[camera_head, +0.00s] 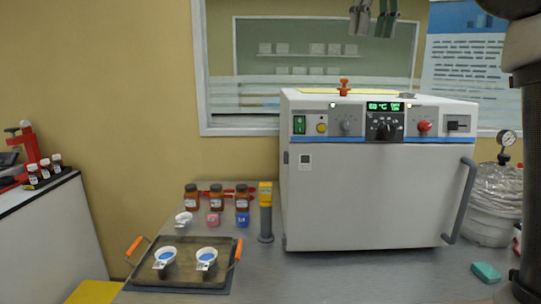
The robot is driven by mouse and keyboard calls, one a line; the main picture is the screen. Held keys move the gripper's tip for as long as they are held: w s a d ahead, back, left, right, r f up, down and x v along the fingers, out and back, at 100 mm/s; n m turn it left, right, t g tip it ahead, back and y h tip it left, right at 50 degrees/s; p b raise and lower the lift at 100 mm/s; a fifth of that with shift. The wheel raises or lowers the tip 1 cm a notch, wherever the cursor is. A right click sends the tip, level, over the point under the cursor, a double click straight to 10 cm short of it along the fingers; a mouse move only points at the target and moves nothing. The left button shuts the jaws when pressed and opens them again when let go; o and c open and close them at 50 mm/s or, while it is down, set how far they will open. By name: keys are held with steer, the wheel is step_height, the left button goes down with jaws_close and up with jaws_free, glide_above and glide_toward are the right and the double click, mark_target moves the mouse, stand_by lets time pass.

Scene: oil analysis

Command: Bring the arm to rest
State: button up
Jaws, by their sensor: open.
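My gripper (372,32) hangs at the top edge of the view with its two fingers apart and nothing between them. It is above and in front of the large white oven (370,200), clear of the oven's top. Only the fingers show; the rest of the gripper is cut off by the frame. The oven door is closed and its display is lit green.
A tray (140,272) with orange handles holds two white cups. Several brown bottles (216,196) and a yellow-topped post (265,210) stand left of the oven. A teal block (486,271) and a vessel with a gauge (495,195) are at the right.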

steer(key=s+d+f+m+t, duration=0.1)
steer(key=s+d+f, duration=0.3)
steer(key=s+f, duration=0.3)
steer(key=s+d+f+m+t, duration=0.1)
steer(key=s+d+f, duration=0.4)
steer(key=f, duration=1.1)
steer(key=s+d+f+m, duration=0.2)
steer(key=s+d+f, duration=0.3)
steer(key=s+f, duration=0.5)
steer(key=shift+s+f+t+h, duration=0.3)
steer(key=shift+f+t+h, duration=0.1)
steer(key=shift+f, duration=0.35)
